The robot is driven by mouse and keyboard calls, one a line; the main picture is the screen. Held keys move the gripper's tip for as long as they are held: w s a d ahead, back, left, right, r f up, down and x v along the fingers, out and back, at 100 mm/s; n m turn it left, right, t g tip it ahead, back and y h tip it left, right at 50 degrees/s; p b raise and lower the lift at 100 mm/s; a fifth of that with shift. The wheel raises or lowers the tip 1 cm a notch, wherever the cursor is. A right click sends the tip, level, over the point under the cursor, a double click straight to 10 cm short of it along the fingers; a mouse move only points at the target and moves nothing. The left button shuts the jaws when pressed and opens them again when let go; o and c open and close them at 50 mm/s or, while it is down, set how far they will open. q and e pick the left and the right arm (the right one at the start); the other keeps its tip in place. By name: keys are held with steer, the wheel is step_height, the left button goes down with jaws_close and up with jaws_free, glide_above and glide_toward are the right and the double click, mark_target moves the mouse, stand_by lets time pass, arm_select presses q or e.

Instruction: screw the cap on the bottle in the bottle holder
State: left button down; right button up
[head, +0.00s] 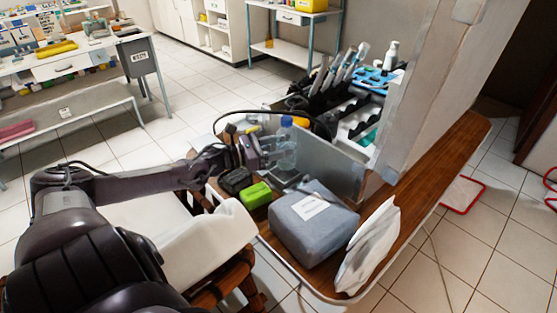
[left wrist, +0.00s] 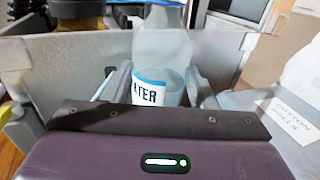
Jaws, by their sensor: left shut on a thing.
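A clear water bottle (head: 286,152) with a blue top (head: 286,121) stands upright on the wooden counter, in front of a grey panel. In the left wrist view the bottle (left wrist: 162,50) shows a white label with a blue edge, and its upper end is cut off by the frame. My left gripper (head: 268,152) reaches it from the left, and its two fingers (left wrist: 155,88) are shut on the bottle's sides. A grey base under the bottle (head: 286,178) may be the bottle holder; its hold on the bottle is unclear. My right gripper is not in view.
A green box (head: 255,195) and a grey cloth-covered block (head: 312,218) stand in front of the bottle. The grey panel (head: 335,168) stands close behind. A dental instrument rack (head: 340,85) is farther back.

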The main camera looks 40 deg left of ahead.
mark_target(279, 162)
arm_select(q)
steer(key=shift+f, duration=0.95)
step_height(279, 162, down, 4)
steer(key=shift+r+b, duration=0.25)
steer(key=shift+b, duration=0.1)
steer(key=shift+f, duration=0.3)
steer(key=c, duration=0.9)
jaws_free()
steer(key=o, duration=0.3)
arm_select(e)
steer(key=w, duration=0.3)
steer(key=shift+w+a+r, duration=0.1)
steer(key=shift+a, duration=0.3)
